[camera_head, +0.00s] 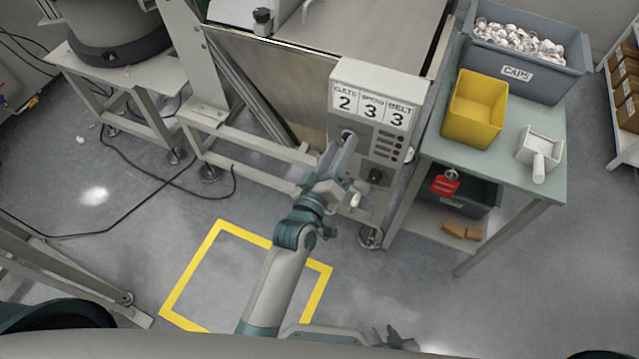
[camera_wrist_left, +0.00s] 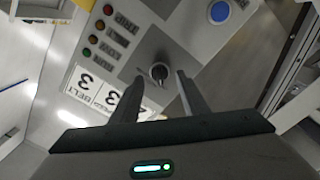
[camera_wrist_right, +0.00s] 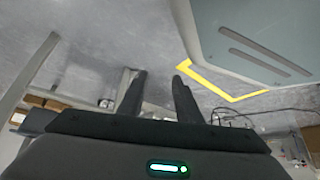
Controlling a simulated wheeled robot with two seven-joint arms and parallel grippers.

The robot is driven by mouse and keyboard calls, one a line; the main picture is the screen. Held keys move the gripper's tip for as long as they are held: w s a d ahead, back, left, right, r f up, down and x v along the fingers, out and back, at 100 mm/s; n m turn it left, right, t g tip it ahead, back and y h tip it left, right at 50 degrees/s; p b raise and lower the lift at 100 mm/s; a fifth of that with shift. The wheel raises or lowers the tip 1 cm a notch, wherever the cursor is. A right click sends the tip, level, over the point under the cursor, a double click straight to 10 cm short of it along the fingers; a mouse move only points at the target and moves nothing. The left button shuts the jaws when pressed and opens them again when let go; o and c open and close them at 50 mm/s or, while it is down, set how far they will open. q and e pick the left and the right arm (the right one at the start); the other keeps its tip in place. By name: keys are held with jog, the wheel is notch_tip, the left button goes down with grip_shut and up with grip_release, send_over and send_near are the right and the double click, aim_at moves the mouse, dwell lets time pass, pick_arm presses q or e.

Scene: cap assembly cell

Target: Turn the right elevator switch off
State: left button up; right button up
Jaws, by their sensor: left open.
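The control box (camera_head: 378,110) stands at the centre of the head view, with cards reading 2, 3, 3 on top. A black knob (camera_head: 376,175) sits low on its front, under the lights. Another round knob (camera_head: 348,133) is partly hidden by my left gripper (camera_head: 340,150). In the left wrist view, a black knob (camera_wrist_left: 158,72) on a dark patch lies between the open fingers; contact cannot be told. I cannot read which switch is the elevator's. My right gripper (camera_head: 396,338) is low in the head view; its fingers (camera_wrist_right: 158,78) are apart and empty.
A blue button (camera_wrist_left: 219,11) and several small lights (camera_wrist_left: 93,39) are on the panel. A green table (camera_head: 500,180) right of the box holds a yellow bin (camera_head: 475,108) and a grey caps crate (camera_head: 530,75). A yellow square (camera_head: 190,268) marks clear floor.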

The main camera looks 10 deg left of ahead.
pick_arm(q)
jog(key=b+v, duration=0.2)
jog(key=v, duration=1.4)
jog(key=shift+s, duration=0.3)
pick_arm(e)
jog(key=shift+t, duration=0.3)
jog(key=shift+w+a+r, duration=0.1)
jog(key=shift+w+r, duration=0.1)
jog(key=shift+w, duration=0.45)
jog(key=shift+w+a+r, duration=0.15)
jog(key=shift+w+r, duration=0.05)
jog(key=shift+w, duration=0.5)
jog(key=shift+w+a+r, duration=0.1)
jog(key=shift+w+r, duration=0.1)
jog(key=shift+w, duration=0.45)
jog(key=shift+s+a+f, duration=0.1)
